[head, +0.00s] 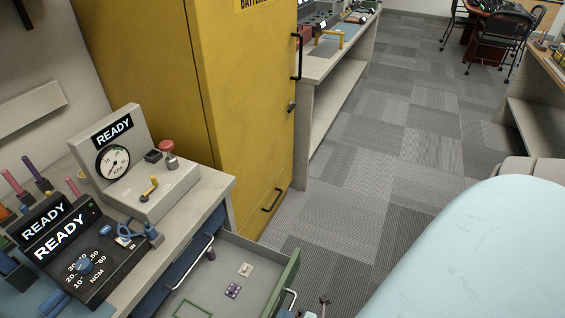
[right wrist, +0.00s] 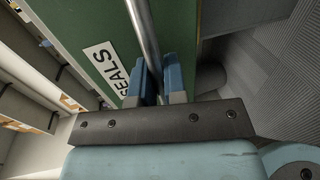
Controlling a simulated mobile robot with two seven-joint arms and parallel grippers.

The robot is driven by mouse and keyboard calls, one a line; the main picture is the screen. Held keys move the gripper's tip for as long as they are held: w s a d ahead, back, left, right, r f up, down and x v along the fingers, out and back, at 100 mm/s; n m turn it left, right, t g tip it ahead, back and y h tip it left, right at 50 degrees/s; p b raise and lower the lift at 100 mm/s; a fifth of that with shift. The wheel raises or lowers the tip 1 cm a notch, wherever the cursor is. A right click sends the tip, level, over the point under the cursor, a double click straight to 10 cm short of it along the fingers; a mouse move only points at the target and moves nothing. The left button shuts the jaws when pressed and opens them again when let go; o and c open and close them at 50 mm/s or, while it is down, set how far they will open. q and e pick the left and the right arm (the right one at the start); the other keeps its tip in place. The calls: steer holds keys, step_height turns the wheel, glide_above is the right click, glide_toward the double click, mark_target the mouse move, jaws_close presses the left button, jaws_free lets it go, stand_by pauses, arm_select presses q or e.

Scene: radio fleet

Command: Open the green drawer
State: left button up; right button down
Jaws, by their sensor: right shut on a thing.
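The green drawer (head: 284,284) is pulled out from under the bench in the head view, its grey inside showing. A small pale item and a small purple item lie in it. In the right wrist view its green front (right wrist: 97,25) carries a white label reading "SEALS". The drawer's metal bar handle (right wrist: 142,28) runs between the blue fingers of my right gripper (right wrist: 162,80), which is shut on it. In the head view the handle (head: 292,296) shows at the bottom edge, and my gripper is mostly cut off there. My left gripper is not in view.
A bench with a gauge unit (head: 130,165) and a black "READY" unit (head: 85,255) stands above the drawer. A tall yellow cabinet (head: 215,90) stands just behind. Carpeted floor (head: 350,190) is clear to the right of the cabinet.

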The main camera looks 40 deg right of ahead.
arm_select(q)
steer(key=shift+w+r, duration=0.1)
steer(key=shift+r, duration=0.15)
arm_select(e)
steer(key=c, duration=1.2)
jaws_free()
steer(key=shift+s, duration=0.1)
arm_select(q)
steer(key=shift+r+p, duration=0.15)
steer(key=shift+p, duration=0.3)
arm_select(e)
steer(key=v, duration=1.3)
steer(key=shift+s+d, duration=0.1)
steer(key=shift+s, duration=0.2)
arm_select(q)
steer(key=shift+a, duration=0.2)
arm_select(e)
steer(key=shift+s, duration=0.1)
